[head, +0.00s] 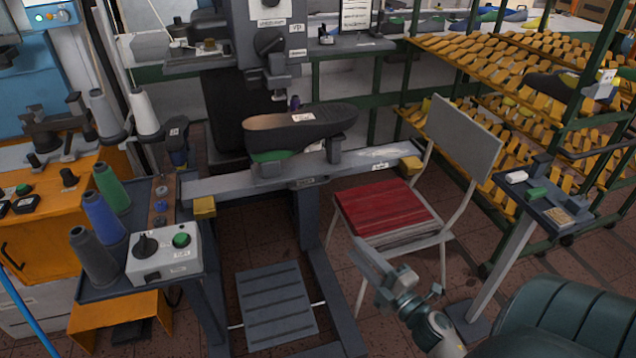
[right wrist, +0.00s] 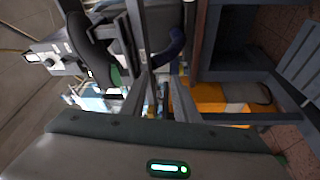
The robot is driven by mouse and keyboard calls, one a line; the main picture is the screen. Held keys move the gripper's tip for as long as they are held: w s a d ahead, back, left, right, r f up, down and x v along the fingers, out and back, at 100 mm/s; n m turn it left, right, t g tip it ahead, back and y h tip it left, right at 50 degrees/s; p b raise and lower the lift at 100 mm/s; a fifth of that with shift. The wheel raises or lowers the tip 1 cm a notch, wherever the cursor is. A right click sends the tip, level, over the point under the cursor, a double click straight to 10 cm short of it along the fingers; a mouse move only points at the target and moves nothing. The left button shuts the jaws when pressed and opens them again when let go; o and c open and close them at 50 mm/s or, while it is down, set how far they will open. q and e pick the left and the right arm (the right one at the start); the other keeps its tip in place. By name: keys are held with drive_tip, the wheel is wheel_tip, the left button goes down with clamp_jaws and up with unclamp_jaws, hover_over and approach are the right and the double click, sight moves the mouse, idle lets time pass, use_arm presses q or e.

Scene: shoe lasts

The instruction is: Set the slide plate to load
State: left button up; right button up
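A grey horizontal slide rail (head: 225,187) with yellow end blocks crosses the machine. I take the grey piece on its right part, with a small label, as the slide plate (head: 375,160); I cannot tell its set position. A dark shoe on a last (head: 300,127) lies above the rail, on a green support and a grey post. It also shows in the right wrist view (right wrist: 92,45). My right gripper (head: 362,254) is below and right of the rail, in front of the chair, apart from both. Its fingers (right wrist: 161,98) are spread with nothing between them. My left gripper is out of view.
A chair with a red seat (head: 385,210) stands right of the machine. A control box (head: 165,252) with a knob and green button sits at left beside thread cones (head: 100,220). A small stand (head: 545,205) and racks of lasts (head: 510,60) are at right.

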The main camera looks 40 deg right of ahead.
sight(314, 186)
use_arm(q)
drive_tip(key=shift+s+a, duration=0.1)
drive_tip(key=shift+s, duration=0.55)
use_arm(e)
wheel_tip(314, 186, up, 7)
drive_tip(key=s+n+y, duration=0.1)
drive_tip(key=n, duration=0.3)
drive_tip(key=shift+t+y, duration=0.4)
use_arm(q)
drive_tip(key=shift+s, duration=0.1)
